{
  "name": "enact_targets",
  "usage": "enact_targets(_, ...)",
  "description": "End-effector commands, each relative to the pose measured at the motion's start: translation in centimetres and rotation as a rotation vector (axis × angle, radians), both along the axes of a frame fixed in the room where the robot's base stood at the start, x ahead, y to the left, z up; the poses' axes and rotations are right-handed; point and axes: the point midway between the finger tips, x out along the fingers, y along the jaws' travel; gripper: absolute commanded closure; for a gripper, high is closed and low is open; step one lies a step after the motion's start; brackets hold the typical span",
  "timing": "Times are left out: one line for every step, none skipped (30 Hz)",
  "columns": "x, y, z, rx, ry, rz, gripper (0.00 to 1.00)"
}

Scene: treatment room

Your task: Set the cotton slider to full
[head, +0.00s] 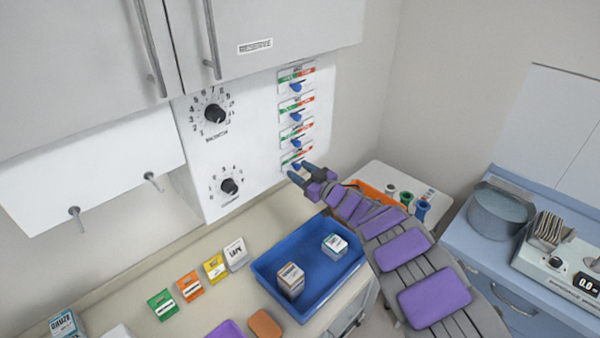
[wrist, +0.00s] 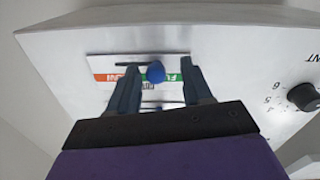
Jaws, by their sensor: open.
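A column of several sliders with blue knobs runs down the right of the white wall panel (head: 255,130). Their name labels are too small to read, so I cannot tell which is cotton. My gripper (head: 299,172) is open at the lowest slider's knob (head: 296,165). In the wrist view, upside down, that blue knob (wrist: 155,72) lies between my spread fingers (wrist: 158,76); I cannot tell whether either finger touches it. The slider above is mostly hidden behind my gripper.
Two black dials (head: 215,113) are left of the sliders. Below are a blue tray (head: 262,274) with two small boxes and a counter with coloured packets (head: 189,286). A white stand with coloured items (head: 405,198) is beside my arm. A cupboard (head: 270,25) overhangs the panel.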

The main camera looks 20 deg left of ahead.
Motion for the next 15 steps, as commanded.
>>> enact_targets(0.0, -0.2, 0.0, 0.0, 0.0, 0.0, 0.5)
enact_targets(-0.1, -0.3, 0.0, 0.0, 0.0, 0.0, 0.5)
enact_targets(-0.2, -0.5, 0.0, -0.001, 0.0, 0.0, 0.5)
enact_targets(-0.3, -0.7, 0.0, -0.002, 0.001, 0.0, 0.5)
enact_targets(-0.4, -1.0, -0.1, -0.003, 0.001, 0.0, 0.5)
enact_targets(-0.6, -1.4, -0.1, -0.005, 0.002, -0.003, 0.5)
enact_targets(-0.7, -1.7, -0.2, -0.007, 0.003, -0.003, 0.5)
enact_targets(-0.9, -2.0, -0.1, -0.006, 0.001, -0.003, 0.5)
enact_targets(-1.1, -2.5, 0.1, -0.004, -0.002, -0.002, 0.5)
enact_targets(-1.2, -2.8, 0.1, -0.004, -0.002, -0.002, 0.5)
enact_targets(-1.4, -3.2, 0.0, -0.005, 0.0, -0.004, 0.5)
enact_targets(-1.6, -3.8, -0.2, -0.007, 0.002, -0.004, 0.5)
enact_targets(-1.8, -4.1, -0.2, -0.006, 0.003, -0.004, 0.5)
enact_targets(-2.0, -4.4, -0.1, -0.005, 0.001, -0.002, 0.5)
enact_targets(-2.3, -4.9, -0.1, -0.005, 0.001, -0.002, 0.5)
